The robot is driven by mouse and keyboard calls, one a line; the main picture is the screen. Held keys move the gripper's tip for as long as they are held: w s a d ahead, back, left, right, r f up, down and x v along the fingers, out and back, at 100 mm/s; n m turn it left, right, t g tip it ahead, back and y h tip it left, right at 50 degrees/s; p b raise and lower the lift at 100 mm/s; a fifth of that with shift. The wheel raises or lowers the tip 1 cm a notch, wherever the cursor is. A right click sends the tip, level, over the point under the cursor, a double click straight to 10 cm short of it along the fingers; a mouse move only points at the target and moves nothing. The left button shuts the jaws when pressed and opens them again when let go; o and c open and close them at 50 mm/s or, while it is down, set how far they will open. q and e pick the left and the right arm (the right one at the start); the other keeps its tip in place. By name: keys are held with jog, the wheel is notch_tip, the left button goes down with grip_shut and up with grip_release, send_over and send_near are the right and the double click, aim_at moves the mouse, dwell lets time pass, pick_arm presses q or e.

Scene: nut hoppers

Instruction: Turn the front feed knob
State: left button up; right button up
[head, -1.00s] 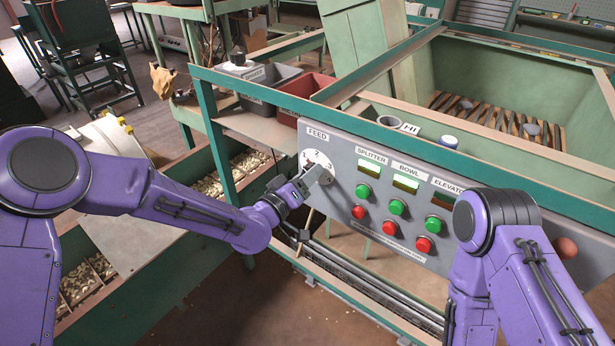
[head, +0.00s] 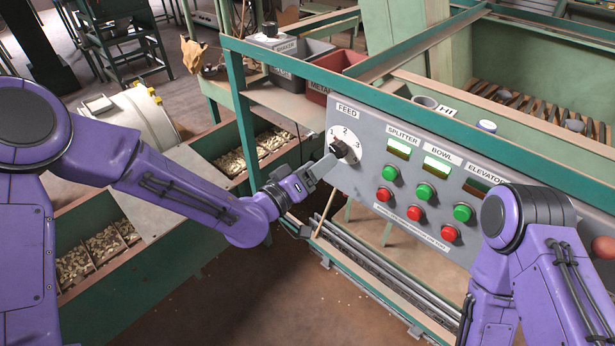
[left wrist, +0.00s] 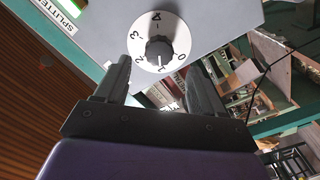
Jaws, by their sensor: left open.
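The front feed knob (head: 340,149) is a dark knob on a round white numbered dial under the FEED label, at the left end of the grey control panel. In the left wrist view the knob (left wrist: 158,50) faces me, with its white mark pointing close to 1. My left gripper (head: 326,166) is just below and left of the dial in the head view. Its fingers are spread apart and empty in the left wrist view (left wrist: 160,84), with the knob ahead between their tips, apparently apart from them. My right arm shows at the right; its gripper is out of view.
Green and red buttons (head: 425,191) sit to the right of the dial. A green rail (head: 400,113) runs above the panel. Grey and red bins (head: 335,66) stand behind it. A rod (head: 324,214) stands below the gripper. Nut troughs (head: 90,250) lie at left.

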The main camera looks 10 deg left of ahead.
pick_arm(q)
jog(key=v, duration=0.4)
jog(key=shift+s+a+b, duration=0.15)
jog(key=shift+s+b, duration=0.05)
jog(key=shift+b, duration=0.15)
jog(key=s+a+f+n+g+y, duration=0.25)
jog(key=a+f, duration=0.25)
jog(key=f, duration=0.3)
jog(key=s+a+f+n+g+y, duration=0.1)
jog(key=s+a+f+y, duration=0.3)
jog(key=f, duration=0.3)
jog(key=s+a+f+n+g+y, duration=0.25)
jog(key=a+f, duration=0.25)
jog(key=f, duration=0.3)
jog(key=s+a+f+g+y, duration=0.1)
jog(key=s+a+f, duration=0.2)
jog(key=s, duration=0.4)
jog(key=s+a+f+g+y, duration=0.2)
jog(key=s+a+f, duration=0.1)
jog(key=s, duration=0.4)
jog(key=s+a+f+m+g+y, duration=0.1)
jog(key=s+a+f+g+y, duration=0.1)
jog(key=s, duration=0.5)
notch_tip(320, 180, down, 3)
jog(key=shift+s+a+r, duration=0.1)
jog(key=shift+s+a, duration=0.15)
jog(key=shift+a, duration=0.65)
